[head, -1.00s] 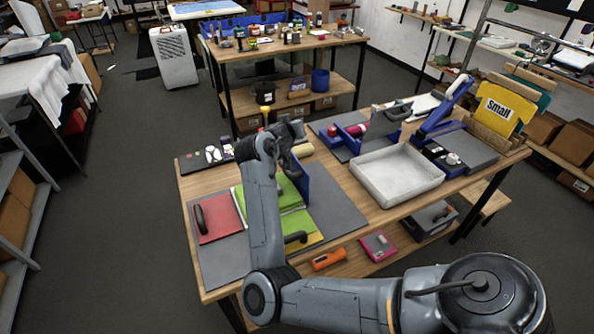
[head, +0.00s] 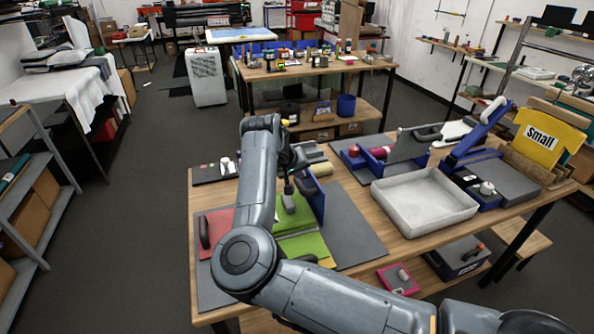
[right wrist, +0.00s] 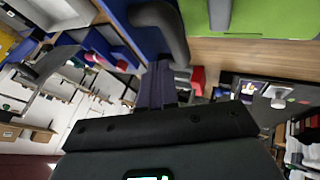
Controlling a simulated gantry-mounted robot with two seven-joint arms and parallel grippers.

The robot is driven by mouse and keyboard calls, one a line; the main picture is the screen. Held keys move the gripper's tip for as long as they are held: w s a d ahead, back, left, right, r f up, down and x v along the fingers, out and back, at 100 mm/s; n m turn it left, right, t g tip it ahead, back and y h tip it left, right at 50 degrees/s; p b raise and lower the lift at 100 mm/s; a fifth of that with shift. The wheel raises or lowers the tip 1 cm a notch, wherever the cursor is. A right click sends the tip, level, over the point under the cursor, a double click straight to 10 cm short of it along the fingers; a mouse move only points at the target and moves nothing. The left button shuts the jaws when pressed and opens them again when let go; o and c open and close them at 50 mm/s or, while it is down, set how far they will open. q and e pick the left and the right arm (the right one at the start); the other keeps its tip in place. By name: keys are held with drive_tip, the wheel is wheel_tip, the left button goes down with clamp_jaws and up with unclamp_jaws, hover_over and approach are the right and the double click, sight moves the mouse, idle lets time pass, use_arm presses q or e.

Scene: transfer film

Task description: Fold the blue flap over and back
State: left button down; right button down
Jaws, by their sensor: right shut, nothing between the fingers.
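The blue flap (head: 317,200) stands roughly upright on the work board, along the right side of the green panel (head: 304,245). In the right wrist view the blue flap (right wrist: 112,14) fills part of the top, with a dark curved handle (right wrist: 168,28) beside it. My right gripper (head: 288,202) is shut and empty, pointing down over the green area, just left of the flap. The blue flap's lower edge is partly hidden. I cannot tell whether the gripper touches the flap. My left gripper is not in view.
A red panel with a dark handle (head: 205,232) lies left of my arm. The grey mat (head: 350,225) right of the flap is clear. A white tray (head: 424,205), blue fixtures and a yellow "Small" sign (head: 541,136) stand farther right.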

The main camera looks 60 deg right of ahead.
sight(310, 182)
drive_tip(key=x, duration=0.4)
drive_tip(key=shift+d+f, duration=0.15)
drive_tip(key=shift+d, duration=0.05)
drive_tip(key=shift+d+f, duration=0.2)
drive_tip(key=shift+f, duration=0.1)
